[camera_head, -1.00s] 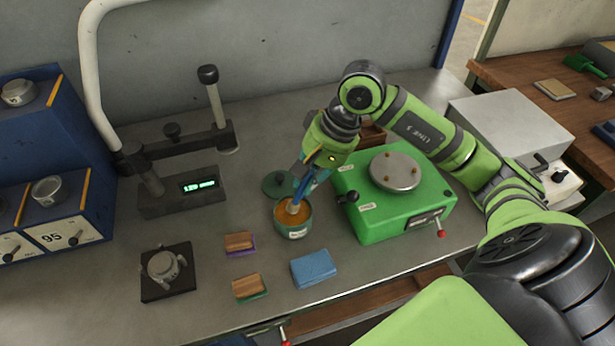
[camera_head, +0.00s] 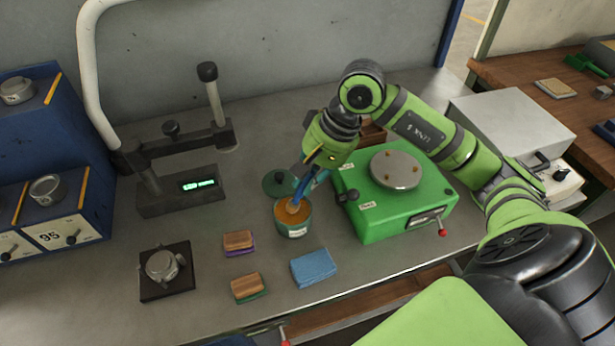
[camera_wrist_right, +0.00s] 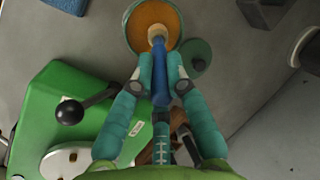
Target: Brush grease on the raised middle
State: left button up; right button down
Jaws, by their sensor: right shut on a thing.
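My right gripper (camera_head: 308,177) is shut on a blue-handled brush (camera_head: 299,191). The gripper also shows in the right wrist view (camera_wrist_right: 160,77), with its teal fingers on either side of the blue handle (camera_wrist_right: 160,84). The brush points down, tilted, with its head in the open tin (camera_head: 296,229) of orange-brown grease (camera_head: 287,215); the bristles are hidden or hard to make out. A round metal fixture (camera_head: 162,266) sits on a black plate at left. My left gripper is out of view.
A green lid (camera_head: 279,183) lies behind the tin. Two wood-topped brushes (camera_head: 239,241) (camera_head: 246,286) and a blue cloth (camera_head: 314,267) lie in front. A press with a green display (camera_head: 198,185) stands at left. A black knob (camera_head: 348,196) sticks out from the green box.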

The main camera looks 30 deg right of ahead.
jog(key=shift+s+f+b, duration=0.1)
jog(key=shift+f+b, duration=0.05)
jog(key=shift+b, duration=0.3)
dwell(1.5)
notch_tip(320, 180, up, 2)
jog(key=shift+r+p, duration=0.1)
jog(key=shift+p, duration=0.45)
jog(key=shift+r+p, duration=1.15)
jog(key=shift+r, duration=1.35)
